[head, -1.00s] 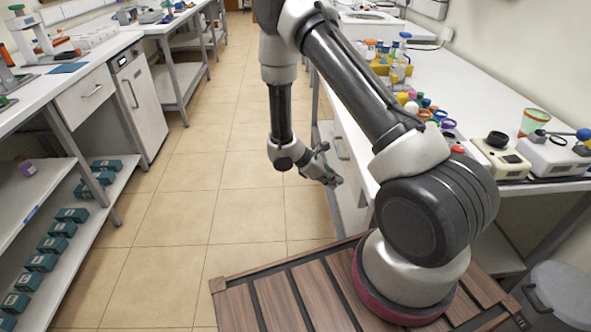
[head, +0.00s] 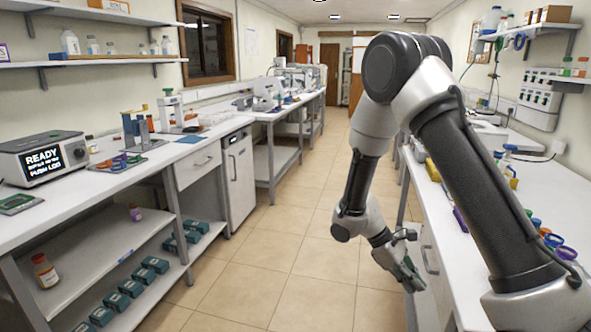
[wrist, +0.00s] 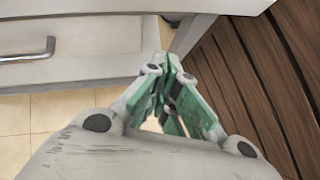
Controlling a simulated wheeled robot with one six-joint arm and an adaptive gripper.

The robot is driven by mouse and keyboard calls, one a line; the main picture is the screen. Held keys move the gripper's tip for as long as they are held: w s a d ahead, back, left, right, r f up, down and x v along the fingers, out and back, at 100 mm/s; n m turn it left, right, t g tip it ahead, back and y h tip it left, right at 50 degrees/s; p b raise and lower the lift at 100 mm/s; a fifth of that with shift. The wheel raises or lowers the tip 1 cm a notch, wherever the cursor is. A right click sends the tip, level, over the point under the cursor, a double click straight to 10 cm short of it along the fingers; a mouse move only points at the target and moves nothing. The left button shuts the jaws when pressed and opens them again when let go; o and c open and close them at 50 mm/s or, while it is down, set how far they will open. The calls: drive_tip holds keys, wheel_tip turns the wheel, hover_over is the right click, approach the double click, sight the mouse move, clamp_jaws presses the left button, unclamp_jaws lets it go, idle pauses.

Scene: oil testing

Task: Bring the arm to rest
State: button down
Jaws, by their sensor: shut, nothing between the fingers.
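My gripper (head: 411,275) hangs low over the aisle, beside the front of the right bench. It points down and to the right in the head view. In the wrist view its green-padded fingers (wrist: 172,95) meet near the tips, with nothing between them. My arm is bent, with the upper link rising high and the forearm hanging down.
The right bench (head: 548,190) stands close beside my gripper; its drawer handle (wrist: 28,50) shows in the wrist view. The left bench (head: 110,185) carries a display box (head: 42,160) reading READY. The tiled floor (head: 290,250) between them is clear.

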drive_tip(key=s+d+r+m+t+y, duration=0.1)
drive_tip(key=s+r, duration=0.4)
drive_tip(key=r, duration=0.5)
drive_tip(key=s+d+r+m+t+y, duration=0.1)
drive_tip(key=s+r+m+t+y, duration=0.2)
drive_tip(key=r, duration=0.7)
drive_tip(key=s+d+r+m+t+y, duration=0.2)
drive_tip(key=s+r+m+t, duration=0.3)
drive_tip(key=s+r, duration=0.3)
wheel_tip(320, 180, up, 2)
drive_tip(key=shift+s+m+y, duration=0.4)
drive_tip(key=shift+m+y, duration=0.2)
drive_tip(key=shift+m, duration=0.3)
